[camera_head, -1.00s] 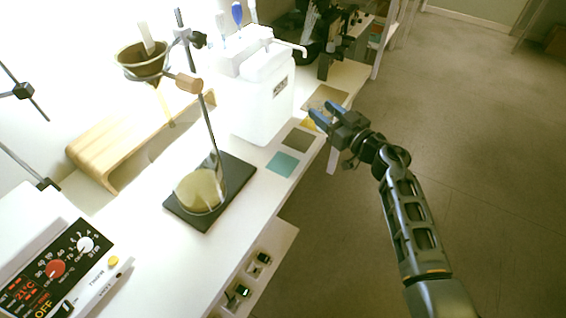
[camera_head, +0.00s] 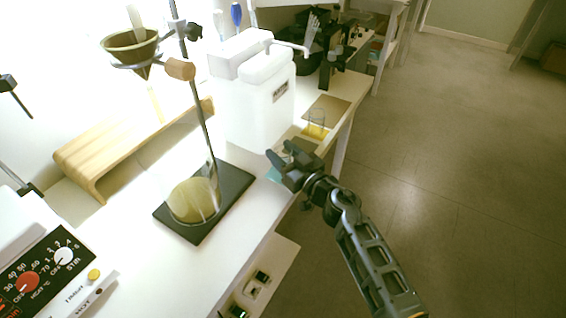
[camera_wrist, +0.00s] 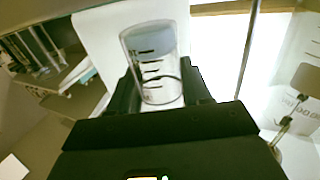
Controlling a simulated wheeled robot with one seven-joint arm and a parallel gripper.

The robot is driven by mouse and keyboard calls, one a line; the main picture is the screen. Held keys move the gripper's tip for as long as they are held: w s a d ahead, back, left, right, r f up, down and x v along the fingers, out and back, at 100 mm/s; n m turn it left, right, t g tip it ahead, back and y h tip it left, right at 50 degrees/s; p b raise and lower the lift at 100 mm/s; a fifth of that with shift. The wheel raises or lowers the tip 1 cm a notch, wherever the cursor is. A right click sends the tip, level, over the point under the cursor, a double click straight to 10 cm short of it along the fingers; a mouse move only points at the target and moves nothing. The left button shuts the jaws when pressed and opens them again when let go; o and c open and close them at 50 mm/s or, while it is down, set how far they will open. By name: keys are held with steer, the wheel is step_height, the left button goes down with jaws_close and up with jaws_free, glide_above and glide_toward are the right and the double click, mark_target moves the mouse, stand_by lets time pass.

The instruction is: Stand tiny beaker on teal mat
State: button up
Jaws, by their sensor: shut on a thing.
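A clear tiny beaker (camera_wrist: 150,75) with dark marks stands between my fingers in the wrist view, and my gripper is shut on it. Its far end looks bluish. In the head view my gripper (camera_head: 281,154) is over the bench edge, above the teal mat (camera_head: 273,176), and the held beaker cannot be made out there. The teal mat is mostly hidden by my gripper. Whether the beaker touches the mat cannot be told.
A white jug (camera_head: 252,100) is behind my gripper. A black stand base (camera_head: 235,186) with a flask and funnel is to the left. Open floor lies right.

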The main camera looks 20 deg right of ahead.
steer(key=shift+f+b, duration=0.35)
steer(key=shift+f, duration=0.6)
steer(key=shift+f, duration=0.15)
steer(key=o, duration=1.1)
steer(key=shift+c, duration=0.2)
steer(key=shift+s+d+r, duration=0.1)
steer(key=shift+s+r, duration=0.1)
steer(key=shift+s, duration=0.05)
steer(key=p+v, duration=0.2)
steer(key=v, duration=0.9)
steer(key=shift+s, duration=0.25)
